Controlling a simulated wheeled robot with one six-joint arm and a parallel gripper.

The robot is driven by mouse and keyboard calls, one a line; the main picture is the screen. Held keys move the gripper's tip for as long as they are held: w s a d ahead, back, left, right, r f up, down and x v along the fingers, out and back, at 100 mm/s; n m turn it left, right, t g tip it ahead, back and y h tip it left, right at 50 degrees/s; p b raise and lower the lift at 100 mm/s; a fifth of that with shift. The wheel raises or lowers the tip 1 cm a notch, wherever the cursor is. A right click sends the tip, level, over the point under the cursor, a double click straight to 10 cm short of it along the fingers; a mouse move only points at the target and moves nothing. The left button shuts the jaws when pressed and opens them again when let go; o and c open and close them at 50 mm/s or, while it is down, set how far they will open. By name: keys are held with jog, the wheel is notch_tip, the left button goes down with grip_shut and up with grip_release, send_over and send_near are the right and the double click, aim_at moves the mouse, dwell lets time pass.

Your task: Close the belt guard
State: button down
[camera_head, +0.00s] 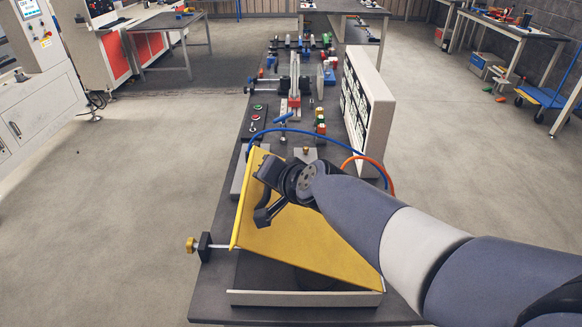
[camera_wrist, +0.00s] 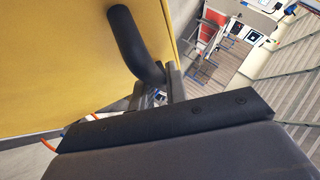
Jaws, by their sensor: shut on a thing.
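The belt guard (camera_head: 300,250) is a yellow sheet cover at the near end of the dark bench, standing tilted above a low grey-edged base. It also fills the upper left of the wrist view (camera_wrist: 55,65). A black curved handle (camera_wrist: 128,38) is fixed to the guard. My gripper (camera_wrist: 165,85) is shut on the handle's lower end in the wrist view. In the head view my gripper (camera_head: 268,190) is at the guard's upper left part, and my wrist hides some of the guard and handle.
A brass-coloured knob (camera_head: 191,245) on a rod sticks out at the bench's left edge. A white panel (camera_head: 380,110) stands upright on the right. Blue (camera_head: 325,135) and orange (camera_head: 390,178) hoses arch behind the guard. Floor left of the bench is clear.

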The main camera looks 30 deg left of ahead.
jog(key=a+f+b, duration=0.1)
jog(key=f, duration=0.1)
jog(key=s+a+f+b, duration=0.1)
jog(key=f+b, duration=0.1)
jog(key=f, duration=0.1)
jog(key=s+a+f+b, duration=0.1)
jog(key=a+f, duration=0.1)
jog(key=shift+s+f, duration=0.2)
jog(key=shift+f, duration=0.15)
jog(key=c, duration=1.4)
grip_release()
jog(key=p+v, duration=0.1)
jog(key=v, duration=0.9)
jog(key=shift+s+d+r, duration=0.15)
jog(key=shift+d+r, duration=0.05)
jog(key=shift+d, duration=0.15)
jog(key=shift+a, duration=0.1)
jog(key=b+x, duration=0.1)
jog(key=x, duration=0.9)
jog(key=shift+w+a+f, duration=0.2)
